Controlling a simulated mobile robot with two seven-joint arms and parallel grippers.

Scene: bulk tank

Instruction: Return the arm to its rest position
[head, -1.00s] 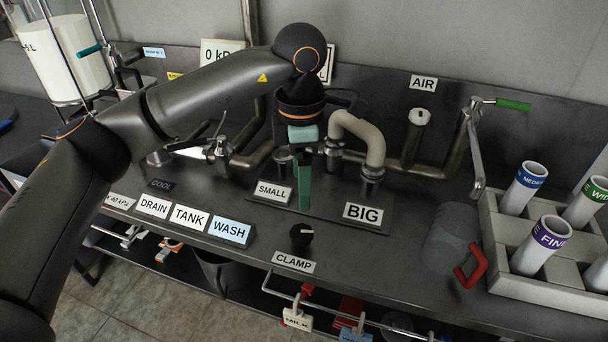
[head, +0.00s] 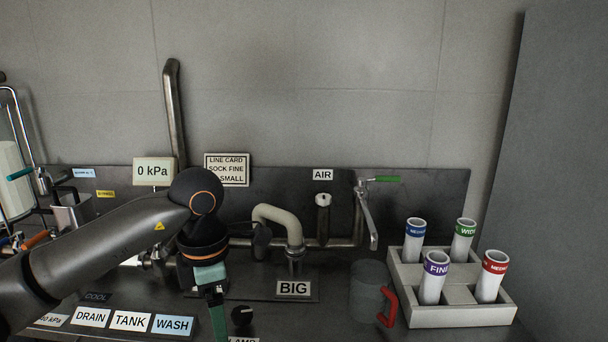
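My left arm comes in from the left edge. Its gripper (head: 217,318) hangs downward with green fingers, over the bench just left of the black clamp knob (head: 242,316). The fingers are seen nearly edge-on and their tips run close to the bottom edge, so I cannot tell their opening. I see nothing held in them. The wrist and gripper hide the area left of the BIG label (head: 293,288). My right gripper is not in view.
A beige bent pipe (head: 279,215) stands right of my wrist. A lever with a green handle (head: 386,179) is on the back panel. A clear jug with a red handle (head: 388,308) stands beside a grey rack (head: 460,316) of labelled tubes. DRAIN, TANK and WASH labels (head: 131,320) lie in front.

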